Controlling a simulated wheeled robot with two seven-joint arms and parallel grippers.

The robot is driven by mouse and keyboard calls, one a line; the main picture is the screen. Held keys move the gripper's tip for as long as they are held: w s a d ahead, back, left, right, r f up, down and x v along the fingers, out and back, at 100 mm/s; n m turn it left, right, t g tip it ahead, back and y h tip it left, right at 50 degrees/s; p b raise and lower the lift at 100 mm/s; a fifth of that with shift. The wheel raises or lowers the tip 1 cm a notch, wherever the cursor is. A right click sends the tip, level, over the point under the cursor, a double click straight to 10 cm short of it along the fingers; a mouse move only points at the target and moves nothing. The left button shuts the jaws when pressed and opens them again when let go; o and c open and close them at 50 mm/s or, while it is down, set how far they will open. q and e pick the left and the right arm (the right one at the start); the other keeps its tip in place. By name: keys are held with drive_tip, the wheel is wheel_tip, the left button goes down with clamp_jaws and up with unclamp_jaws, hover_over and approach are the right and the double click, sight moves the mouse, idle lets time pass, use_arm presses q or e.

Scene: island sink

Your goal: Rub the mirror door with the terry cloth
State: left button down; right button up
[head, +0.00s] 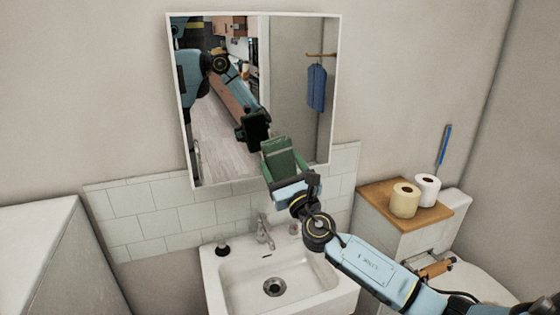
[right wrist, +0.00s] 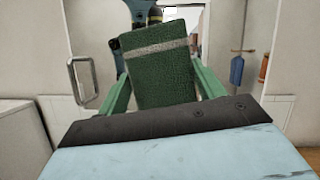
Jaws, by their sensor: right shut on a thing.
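The mirror door (head: 225,110) hangs on the wall above the sink, in a thin white frame. It reflects my own arm, a wooden floor and a hanging blue cloth. My right gripper (head: 284,165) is in front of the mirror's lower right part. It is shut on the green terry cloth (head: 286,158). In the right wrist view the cloth (right wrist: 160,65) is a folded green block with a pale stripe, between the green fingers. I cannot tell whether the cloth touches the glass. My left gripper is not in view.
The white sink (head: 215,290) with a faucet (head: 263,232) stands below. A dark-topped item (head: 222,250) is on its rim. A white cabinet (head: 35,250) is at left.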

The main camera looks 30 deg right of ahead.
drive_tip(key=shift+w, duration=0.1)
idle(0.4)
drive_tip(key=b, duration=0.2)
approach(265, 135)
drive_tip(key=shift+a+r+x, duration=0.1)
drive_tip(key=shift+r+x, duration=0.1)
drive_tip(key=shift+x, duration=0.8)
drive_tip(key=shift+a+r+x, duration=0.1)
drive_tip(key=shift+r+x, duration=0.1)
drive_tip(key=shift+x, duration=0.8)
drive_tip(key=shift+w+d+b, duration=0.25)
drive_tip(key=shift+w+b, duration=0.6)
drive_tip(key=shift+w, duration=0.05)
drive_tip(key=shift+d, duration=0.1)
drive_tip(key=shift+s+d+b, duration=0.3)
drive_tip(key=shift+d, duration=0.6)
drive_tip(key=shift+s+d+b, duration=0.25)
drive_tip(key=shift+d+b, duration=0.05)
drive_tip(key=shift+d, duration=0.65)
drive_tip(key=shift+w, duration=0.1)
drive_tip(key=shift+w+a+r+p, duration=0.1)
drive_tip(key=shift+a+p, duration=0.05)
drive_tip(key=shift+a, duration=0.35)
drive_tip(key=shift+w+a+p, duration=0.15)
drive_tip(key=shift+a, duration=0.3)
drive_tip(key=shift+w+a, duration=0.25)
drive_tip(key=shift+a, duration=0.7)
